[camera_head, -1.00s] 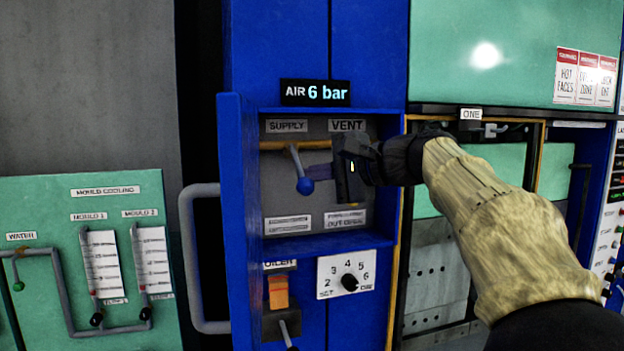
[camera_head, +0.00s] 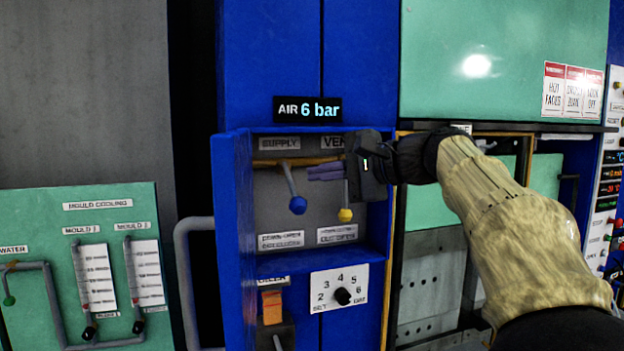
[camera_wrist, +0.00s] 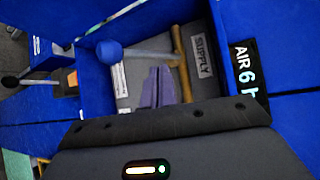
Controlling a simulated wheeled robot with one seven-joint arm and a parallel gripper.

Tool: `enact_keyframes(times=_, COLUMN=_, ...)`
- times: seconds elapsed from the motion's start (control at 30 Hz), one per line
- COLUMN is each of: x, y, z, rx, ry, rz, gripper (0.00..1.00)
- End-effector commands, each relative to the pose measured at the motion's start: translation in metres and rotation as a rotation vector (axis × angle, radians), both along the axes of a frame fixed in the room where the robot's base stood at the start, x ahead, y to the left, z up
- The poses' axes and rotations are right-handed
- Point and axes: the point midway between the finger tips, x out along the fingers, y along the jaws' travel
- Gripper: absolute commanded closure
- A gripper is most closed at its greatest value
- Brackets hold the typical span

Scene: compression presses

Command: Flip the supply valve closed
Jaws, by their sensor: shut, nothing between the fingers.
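The supply valve is a grey lever with a blue ball knob (camera_head: 298,205), under the SUPPLY label (camera_head: 279,143) inside the blue cabinet. The lever hangs down from a brass pipe (camera_head: 262,163), tilted slightly. In the wrist view the blue knob (camera_wrist: 109,52) and its lever lie across the upper middle, meeting the pipe (camera_wrist: 181,65). My gripper (camera_head: 310,172) has its purple fingers shut and empty, pointing left, just right of the supply lever. The fingers (camera_wrist: 157,88) show beside the lever in the wrist view; I cannot tell whether they touch it.
A yellow vent knob (camera_head: 345,214) hangs just below my gripper. The display (camera_head: 308,110) above reads AIR 6 bar. The open cabinet door (camera_head: 236,240) stands at the left, and a numbered dial (camera_head: 342,296) sits below.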

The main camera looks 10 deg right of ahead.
Motion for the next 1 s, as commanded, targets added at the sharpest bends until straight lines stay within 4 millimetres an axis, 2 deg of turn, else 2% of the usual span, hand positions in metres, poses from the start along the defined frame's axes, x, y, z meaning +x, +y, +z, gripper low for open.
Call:
enact_keyframes(times=0.03, x=-0.001, y=-0.007, z=0.012, rx=0.0, ry=0.001, rz=-0.001, gripper=1.0)
enact_keyframes(times=0.1, x=-0.002, y=-0.014, z=0.019, rx=0.0, ry=0.005, rz=0.003, gripper=1.0)
enact_keyframes(times=0.3, x=-0.006, y=-0.031, z=0.031, rx=-0.003, ry=0.012, rz=0.012, gripper=1.0)
enact_keyframes(times=0.73, x=-0.007, y=-0.038, z=0.031, rx=-0.004, ry=0.015, rz=0.009, gripper=1.0)
enact_keyframes(times=0.87, x=-0.003, y=-0.037, z=0.014, rx=-0.021, ry=0.034, rz=-0.004, gripper=1.0)
enact_keyframes(times=0.97, x=0.005, y=-0.038, z=-0.023, rx=-0.065, ry=0.079, rz=-0.032, gripper=1.0)
enact_keyframes(times=1.0, x=0.008, y=-0.038, z=-0.044, rx=-0.093, ry=0.101, rz=-0.047, gripper=1.0)
